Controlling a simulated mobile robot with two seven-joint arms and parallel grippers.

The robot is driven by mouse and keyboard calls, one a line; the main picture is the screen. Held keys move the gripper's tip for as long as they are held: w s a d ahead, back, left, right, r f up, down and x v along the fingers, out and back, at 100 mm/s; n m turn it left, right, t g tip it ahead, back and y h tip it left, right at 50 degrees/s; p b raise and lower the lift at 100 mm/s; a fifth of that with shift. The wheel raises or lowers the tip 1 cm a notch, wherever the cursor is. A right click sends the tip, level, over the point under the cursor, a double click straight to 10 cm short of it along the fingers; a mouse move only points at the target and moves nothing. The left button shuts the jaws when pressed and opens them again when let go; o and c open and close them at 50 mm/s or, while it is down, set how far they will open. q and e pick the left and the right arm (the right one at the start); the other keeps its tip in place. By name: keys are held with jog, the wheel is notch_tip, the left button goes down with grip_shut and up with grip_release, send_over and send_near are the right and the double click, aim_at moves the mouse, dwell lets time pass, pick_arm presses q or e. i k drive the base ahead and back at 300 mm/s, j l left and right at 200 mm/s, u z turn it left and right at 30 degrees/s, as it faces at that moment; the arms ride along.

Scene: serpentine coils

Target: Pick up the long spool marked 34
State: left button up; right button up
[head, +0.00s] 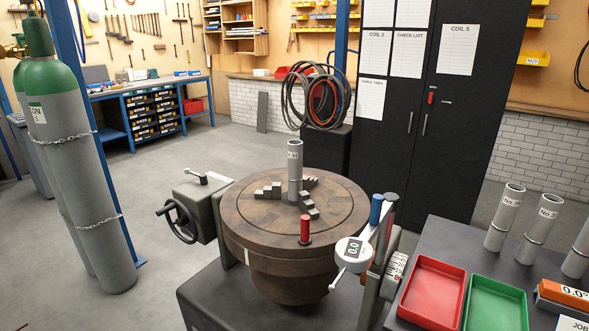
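Grey tube-shaped spools stand upright on the dark table at the right. One spool (497,235) has a label starting "No.3". A second spool (532,246) beside it also has a label starting "No.3". The last digits are too small to read surely. A third spool (577,258) is cut off by the right edge, and its label is not readable. Another grey spool (295,182) stands upright in the jaws of the round turntable (250,215), with a small label near its top that I cannot read. Neither of my grippers is in view.
A red tray (432,292) and a green tray (495,305) lie in front of the spools, with an orange device (563,292) to their right. Gas cylinders (75,170) stand at left.

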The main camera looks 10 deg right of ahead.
aim_at(294, 146)
jog(key=j+z, duration=0.1)
jog(key=z, duration=0.95)
jog(key=j+z, duration=0.85)
jog(key=k+j+z, duration=0.2)
jog(key=j, duration=0.2)
jog(key=k+j+z, duration=0.2)
jog(key=j, duration=0.15)
jog(key=k+j, duration=0.2)
jog(key=j, duration=0.15)
jog(key=k+j, duration=0.15)
jog(key=j, duration=0.25)
